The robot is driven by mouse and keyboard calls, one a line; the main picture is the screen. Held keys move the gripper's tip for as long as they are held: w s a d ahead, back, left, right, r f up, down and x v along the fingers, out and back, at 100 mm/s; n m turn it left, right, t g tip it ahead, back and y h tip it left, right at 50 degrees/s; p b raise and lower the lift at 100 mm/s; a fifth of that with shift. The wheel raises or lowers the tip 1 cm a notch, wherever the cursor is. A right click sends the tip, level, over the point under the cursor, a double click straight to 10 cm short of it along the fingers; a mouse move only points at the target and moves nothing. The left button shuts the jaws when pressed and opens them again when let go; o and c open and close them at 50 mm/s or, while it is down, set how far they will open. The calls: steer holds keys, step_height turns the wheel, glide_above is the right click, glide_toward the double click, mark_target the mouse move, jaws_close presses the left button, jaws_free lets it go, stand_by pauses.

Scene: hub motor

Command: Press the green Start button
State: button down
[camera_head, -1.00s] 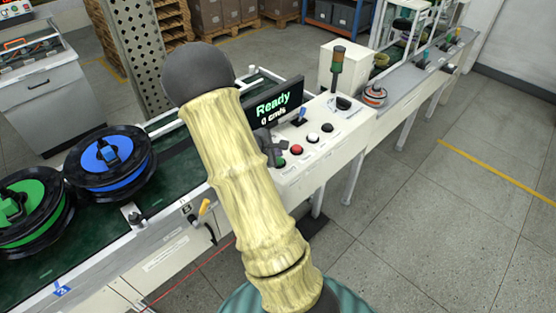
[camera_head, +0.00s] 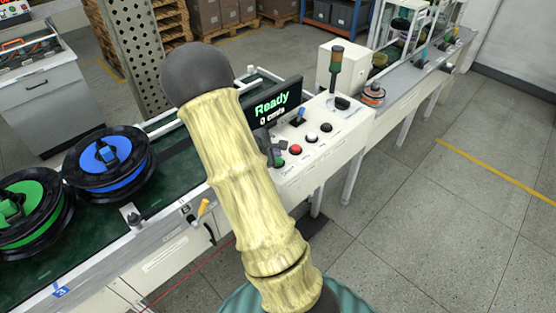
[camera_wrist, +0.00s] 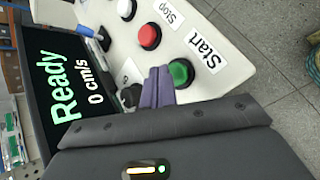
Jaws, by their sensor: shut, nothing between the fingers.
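The green Start button (camera_wrist: 181,73) sits on the white control panel (camera_wrist: 226,83), beside the printed word "Start", in the wrist view. My gripper (camera_wrist: 158,72) is shut and empty. Its fingertips show just left of the green button in that view, very close to it; I cannot tell whether they touch. In the head view the green button (camera_head: 279,162) shows at the near left end of the button row, with my gripper (camera_head: 272,158) right beside it. My arm hides part of the panel's left side.
The red Stop button (camera_wrist: 149,36) is close by, also seen in the head view (camera_head: 295,149), with white and black buttons beyond. A display (camera_head: 272,105) reading "Ready, 0 cm/s" stands behind. A blue spool (camera_head: 103,158) and a green spool (camera_head: 30,215) sit on the conveyor.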

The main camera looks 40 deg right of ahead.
steer(key=shift+f, duration=0.15)
steer(key=shift+f+b, duration=0.3)
steer(key=shift+b, duration=0.4)
steer(key=shift+f+b, duration=0.5)
steer(key=shift+b, duration=0.2)
stand_by(0.9)
steer(key=shift+r, duration=0.15)
steer(key=shift+r+p, duration=0.6)
steer(key=shift+r, duration=0.25)
steer(key=shift+r+p, duration=1.9)
steer(key=shift+r, duration=0.65)
